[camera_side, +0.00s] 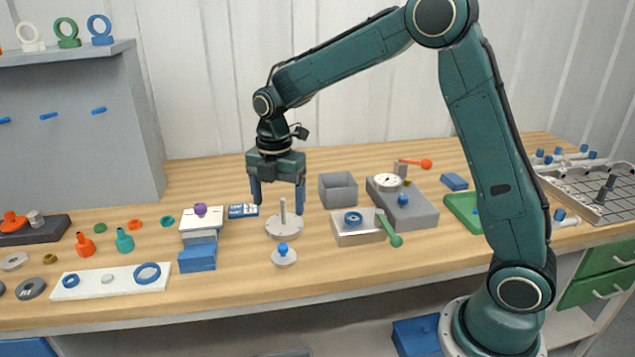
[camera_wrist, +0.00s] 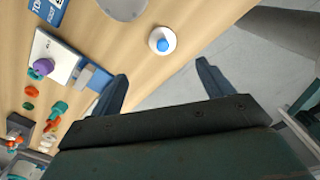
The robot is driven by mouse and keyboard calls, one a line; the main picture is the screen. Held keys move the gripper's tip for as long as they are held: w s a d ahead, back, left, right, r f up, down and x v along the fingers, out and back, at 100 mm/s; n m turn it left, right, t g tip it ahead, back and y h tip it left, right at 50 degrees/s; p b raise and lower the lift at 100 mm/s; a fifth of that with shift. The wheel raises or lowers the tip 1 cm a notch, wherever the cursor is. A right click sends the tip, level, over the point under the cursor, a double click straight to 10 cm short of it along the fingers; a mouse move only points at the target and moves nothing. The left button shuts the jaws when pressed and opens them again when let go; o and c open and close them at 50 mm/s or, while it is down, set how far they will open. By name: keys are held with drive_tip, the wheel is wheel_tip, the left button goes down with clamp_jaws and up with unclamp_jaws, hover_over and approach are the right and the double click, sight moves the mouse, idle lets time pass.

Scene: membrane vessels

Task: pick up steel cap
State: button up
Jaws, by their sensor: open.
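A small pale steel-grey disc with a blue knob (camera_side: 284,259) lies on the bench near its front edge and looks like the steel cap. It also shows in the wrist view (camera_wrist: 171,34), beyond and between the fingertips. My gripper (camera_side: 278,201) is open and empty, fingers pointing down, above and behind this disc. A larger grey disc with an upright post (camera_side: 284,229) stands between them, under the fingers. My two open fingers also show in the wrist view (camera_wrist: 163,76). Nothing touches the blue-knobbed disc.
Left of the discs is a stack of blue and grey blocks (camera_side: 197,260) with a purple knob. The bench's front edge is close.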

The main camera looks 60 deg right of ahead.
sight(283, 245)
drive_tip(key=shift+f, duration=4.2)
drive_tip(key=shift+s, duration=0.1)
drive_tip(key=shift+s+f, duration=0.15)
drive_tip(key=shift+f, duration=2.45)
drive_tip(key=c, duration=1.2)
drive_tip(key=shift+r, duration=0.1)
wheel_tip(283, 245, up, 20)
drive_tip(key=shift+f, duration=0.1)
